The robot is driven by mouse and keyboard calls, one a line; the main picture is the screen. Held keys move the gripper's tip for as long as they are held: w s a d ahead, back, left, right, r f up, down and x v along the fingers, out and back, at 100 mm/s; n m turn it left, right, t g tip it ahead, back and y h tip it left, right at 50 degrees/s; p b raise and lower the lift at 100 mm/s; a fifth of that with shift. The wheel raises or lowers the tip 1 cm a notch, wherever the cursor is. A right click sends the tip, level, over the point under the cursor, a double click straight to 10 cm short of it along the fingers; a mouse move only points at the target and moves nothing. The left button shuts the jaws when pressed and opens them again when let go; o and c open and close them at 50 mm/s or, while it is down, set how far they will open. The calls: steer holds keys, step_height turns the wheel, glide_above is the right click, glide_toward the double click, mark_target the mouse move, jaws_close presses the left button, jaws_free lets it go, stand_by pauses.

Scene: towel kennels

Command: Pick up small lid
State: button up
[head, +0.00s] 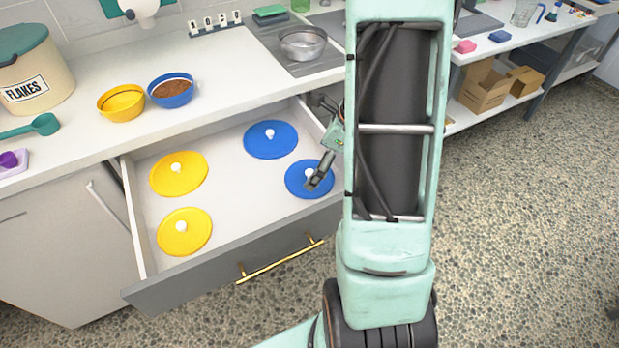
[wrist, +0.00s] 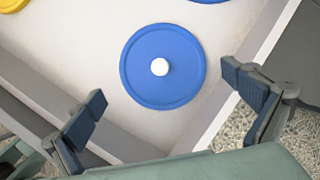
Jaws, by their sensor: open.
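Blue and yellow lids with white knobs lie flat in the open drawer. The front blue lid (head: 298,188) looks slightly smaller than the back blue lid (head: 271,148). The front yellow lid (head: 185,243) looks slightly smaller than the back yellow lid (head: 179,186). My gripper (head: 318,182) is over the front blue lid and hides part of it. In the wrist view, that blue lid (wrist: 150,88) lies ahead of the widely spread fingers, its knob between their directions. My gripper (wrist: 168,92) is open and empty, apart from the knob.
The drawer (head: 226,206) has raised walls and a brass handle (head: 280,262). On the counter above stand a yellow bowl (head: 121,110), a blue bowl (head: 171,100) with brown contents, a flakes canister (head: 30,75) and a metal pan (head: 302,44).

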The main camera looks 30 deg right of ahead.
mark_target(312, 172)
steer(key=b+x, duration=0.1)
steer(key=x, duration=0.3)
steer(key=shift+d+f, duration=0.15)
steer(key=shift+c, duration=0.3)
